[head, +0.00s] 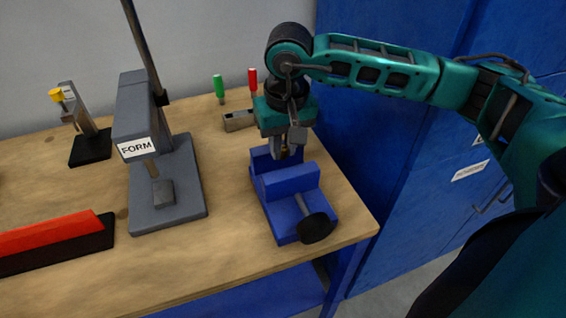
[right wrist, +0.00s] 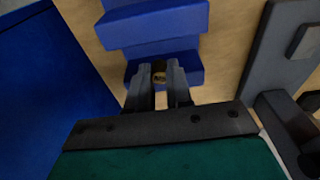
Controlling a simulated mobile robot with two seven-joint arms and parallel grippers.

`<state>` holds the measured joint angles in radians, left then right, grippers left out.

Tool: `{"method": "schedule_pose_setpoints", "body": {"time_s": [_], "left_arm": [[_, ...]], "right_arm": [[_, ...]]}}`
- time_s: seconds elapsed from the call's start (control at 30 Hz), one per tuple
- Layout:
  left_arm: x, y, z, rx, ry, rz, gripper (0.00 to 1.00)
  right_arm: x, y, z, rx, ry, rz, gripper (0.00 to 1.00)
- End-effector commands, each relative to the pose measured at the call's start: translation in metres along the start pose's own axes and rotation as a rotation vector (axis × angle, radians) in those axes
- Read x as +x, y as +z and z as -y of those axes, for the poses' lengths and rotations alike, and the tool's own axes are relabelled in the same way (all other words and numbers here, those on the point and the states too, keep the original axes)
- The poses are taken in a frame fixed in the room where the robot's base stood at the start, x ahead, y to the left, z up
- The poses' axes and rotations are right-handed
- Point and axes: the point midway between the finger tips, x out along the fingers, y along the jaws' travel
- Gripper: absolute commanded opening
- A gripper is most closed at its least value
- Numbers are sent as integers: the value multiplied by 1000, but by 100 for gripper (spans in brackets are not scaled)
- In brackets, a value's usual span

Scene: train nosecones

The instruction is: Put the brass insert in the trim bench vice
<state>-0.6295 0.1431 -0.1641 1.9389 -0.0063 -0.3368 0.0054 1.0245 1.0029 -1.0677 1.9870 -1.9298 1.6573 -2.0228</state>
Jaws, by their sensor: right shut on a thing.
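The blue trim bench vice (head: 292,190) stands near the right end of the wooden bench, with its dark handle knob toward the front. It also shows in the right wrist view (right wrist: 155,22). My right gripper (head: 284,152) points down over the rear part of the vice, at the gap between its jaws. It is shut on the small brass insert (right wrist: 159,77), which shows between the fingertips in the right wrist view. In the head view the insert is a tiny brass spot (head: 284,151). I cannot tell whether it touches the jaws. My left gripper is not in view.
A grey press marked FORM (head: 180,190) stands left of the vice. A small metal block (head: 238,121) and green (head: 219,88) and red (head: 252,79) handled tools are behind. A red bar on a black base (head: 50,236) lies front left. Blue cabinets (head: 400,180) stand right of the bench.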

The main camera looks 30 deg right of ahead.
Motion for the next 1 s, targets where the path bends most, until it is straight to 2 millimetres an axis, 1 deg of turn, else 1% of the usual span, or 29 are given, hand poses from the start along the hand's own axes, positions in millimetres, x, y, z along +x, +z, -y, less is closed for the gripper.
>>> {"method": "schedule_pose_setpoints", "body": {"time_s": [0.03, 0.13, 0.2, 0.27, 0.33, 0.57, 0.7, 0.73, 0.9, 1.0], "left_arm": [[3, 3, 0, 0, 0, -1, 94], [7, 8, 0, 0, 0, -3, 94], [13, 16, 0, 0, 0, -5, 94], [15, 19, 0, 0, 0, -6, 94], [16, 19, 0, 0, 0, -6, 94], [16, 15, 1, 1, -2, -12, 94], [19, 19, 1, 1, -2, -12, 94], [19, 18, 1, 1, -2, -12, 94], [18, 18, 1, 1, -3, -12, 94], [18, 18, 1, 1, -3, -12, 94]], "right_arm": [[9, 2, 0, 0, 1, 3, 0], [27, 4, 0, 0, 2, 3, 0], [43, 6, 0, -1, 2, 4, 0], [51, 7, 0, -1, 1, 2, 0], [54, 7, 0, -1, 0, 0, 0], [51, 6, 0, -1, 0, 0, 0], [56, 7, 0, -1, 0, 0, 0], [54, 7, 0, 0, 1, 0, 22], [54, 7, 0, 0, 1, 1, 38], [54, 7, 0, 0, 1, 1, 45]]}}
